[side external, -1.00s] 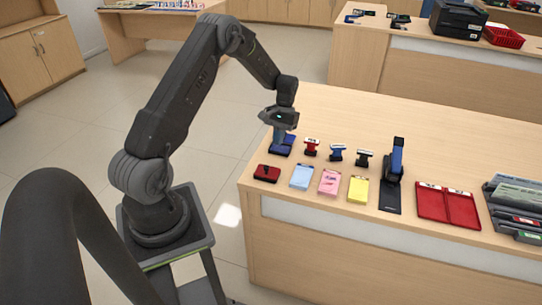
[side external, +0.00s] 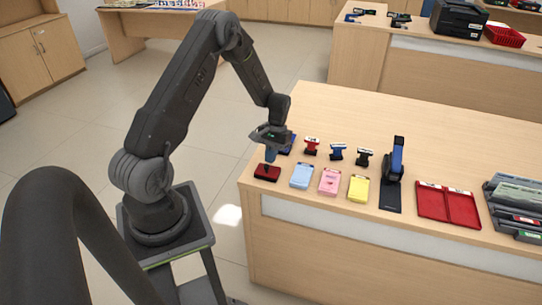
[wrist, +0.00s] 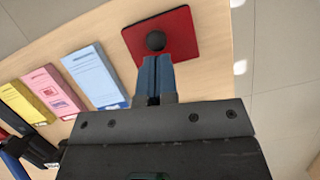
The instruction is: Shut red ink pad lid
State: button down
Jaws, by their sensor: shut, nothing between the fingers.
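The red ink pad (side external: 267,173) sits at the near left corner of the counter. In the wrist view its red lid (wrist: 178,28) looks like a flat square with a round black knob (wrist: 155,41) on top. I cannot tell whether any gap is left under the lid. My gripper (side external: 270,160) is shut and empty, pointing down just above the red pad. In the wrist view its blue fingertips (wrist: 155,62) are together, right beside the knob; whether they touch is unclear.
The counter's back is clear.

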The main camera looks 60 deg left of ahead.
jog(key=shift+s+d+f, duration=0.1)
jog(key=shift+s+d, duration=0.55)
jog(key=shift+s, duration=0.1)
jog(key=w+a, duration=0.1)
jog(key=w, duration=0.1)
jog(key=w+a+r, duration=0.1)
jog(key=w, duration=0.1)
jog(key=shift+a, duration=0.4)
jog(key=w+a+f+v, duration=0.1)
jog(key=v, duration=0.9)
jog(key=x, duration=0.9)
jog(key=shift+s+a+f, duration=0.1)
jog(key=shift+f, duration=0.25)
jog(key=shift+s+d+r, duration=0.15)
jog(key=shift+s+d, duration=0.5)
jog(key=shift+s, duration=0.2)
jog(key=shift+s+d, duration=0.45)
jog(key=shift+s, duration=0.2)
